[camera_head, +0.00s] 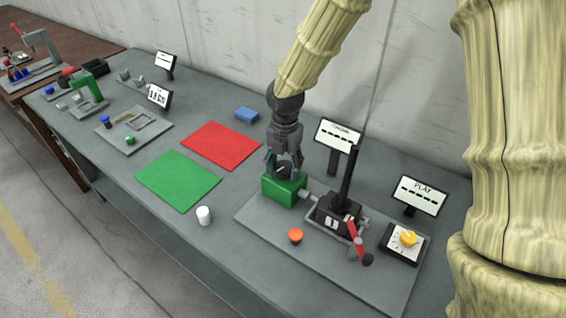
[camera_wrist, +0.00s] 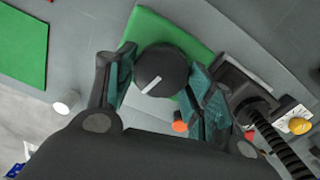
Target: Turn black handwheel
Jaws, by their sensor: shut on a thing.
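The black handwheel (camera_wrist: 160,70) is a round black knob with a white line across its face. It sits on top of the green block (camera_head: 287,190), which also shows behind it in the wrist view (camera_wrist: 165,30). My gripper (camera_head: 284,170) points down over the block, and its fingers stand on both sides of the handwheel. In the wrist view my gripper (camera_wrist: 163,66) is shut on the handwheel, one finger at its left and one at its right. In the head view the fingers mostly hide the handwheel.
Signs stand behind. A white cylinder (camera_head: 204,215), green mat (camera_head: 178,180) and red mat (camera_head: 221,145) lie left.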

